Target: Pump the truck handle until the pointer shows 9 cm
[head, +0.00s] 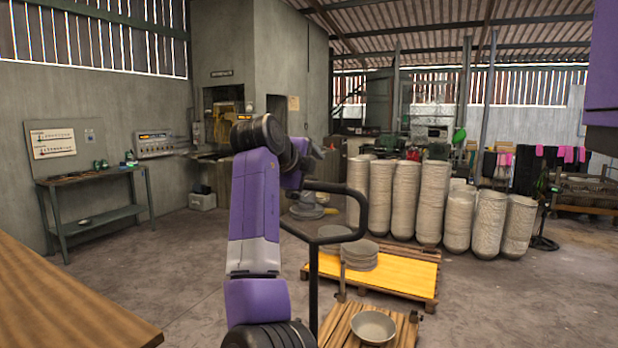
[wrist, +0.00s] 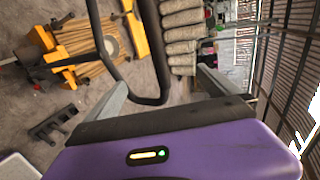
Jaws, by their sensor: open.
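The truck handle (head: 356,235) is a dark tubular loop in the head view, rising right of my arm. In the wrist view the handle (wrist: 149,85) is a dark loop whose near end lies between my fingers. My gripper (wrist: 160,88) is open, one finger on each side of the loop with visible gaps. I cannot tell whether it touches the bar. In the head view my purple arm hides most of the gripper. A slatted wooden platform (head: 348,338) with a metal bowl (head: 373,326) stands near the handle's foot. I cannot make out a pointer or scale.
A yellow-topped pallet (head: 412,270) carries a stack of grey discs (head: 360,252). Tall wrapped stacks (head: 432,200) stand behind. A brown tabletop (head: 60,310) fills the lower left. A workbench (head: 95,208) stands at the left wall. The floor between is clear.

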